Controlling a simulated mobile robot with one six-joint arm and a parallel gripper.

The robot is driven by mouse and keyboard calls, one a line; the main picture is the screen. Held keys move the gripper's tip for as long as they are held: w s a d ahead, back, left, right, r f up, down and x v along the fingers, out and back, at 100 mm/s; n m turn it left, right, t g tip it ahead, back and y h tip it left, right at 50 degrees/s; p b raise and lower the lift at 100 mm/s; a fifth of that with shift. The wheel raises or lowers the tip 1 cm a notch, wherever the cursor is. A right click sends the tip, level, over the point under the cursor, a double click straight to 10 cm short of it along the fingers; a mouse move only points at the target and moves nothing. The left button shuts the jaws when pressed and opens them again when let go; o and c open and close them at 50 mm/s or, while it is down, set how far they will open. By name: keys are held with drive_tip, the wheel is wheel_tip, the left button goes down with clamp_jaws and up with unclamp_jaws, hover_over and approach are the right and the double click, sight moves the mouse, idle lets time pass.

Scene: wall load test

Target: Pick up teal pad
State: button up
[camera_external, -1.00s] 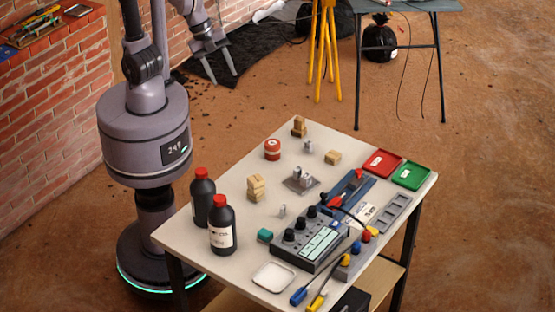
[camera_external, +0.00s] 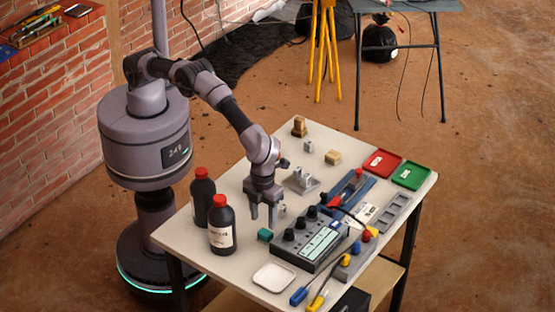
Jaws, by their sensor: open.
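The teal pad (camera_external: 265,235) is a small teal block on the white table, between the front dark bottle and the grey control box. My gripper (camera_external: 262,222) points down above the table, its two fingers apart and nothing between them. The fingertips are just behind the teal pad in the picture. I cannot tell their exact height above the table.
Two dark bottles with red caps (camera_external: 203,200) (camera_external: 221,228) stand left of my gripper. The control box with knobs (camera_external: 311,240) is close on the right. A white dish (camera_external: 274,277) lies in front. Red (camera_external: 382,163) and green (camera_external: 411,176) trays lie at the far right.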

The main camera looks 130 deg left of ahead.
sight(265, 232)
drive_tip(key=f+b, duration=0.1)
drive_tip(key=f, duration=0.1)
drive_tip(key=f+b, duration=0.1)
drive_tip(key=f, duration=0.1)
drive_tip(key=f+b, duration=0.1)
drive_tip(key=f, duration=0.2)
drive_tip(key=shift+w+a, duration=0.1)
drive_tip(key=shift+a, duration=0.15)
drive_tip(key=shift+r, duration=0.1)
drive_tip(key=shift+c, duration=0.2)
drive_tip(key=shift+r, duration=0.1)
drive_tip(key=c, duration=1)
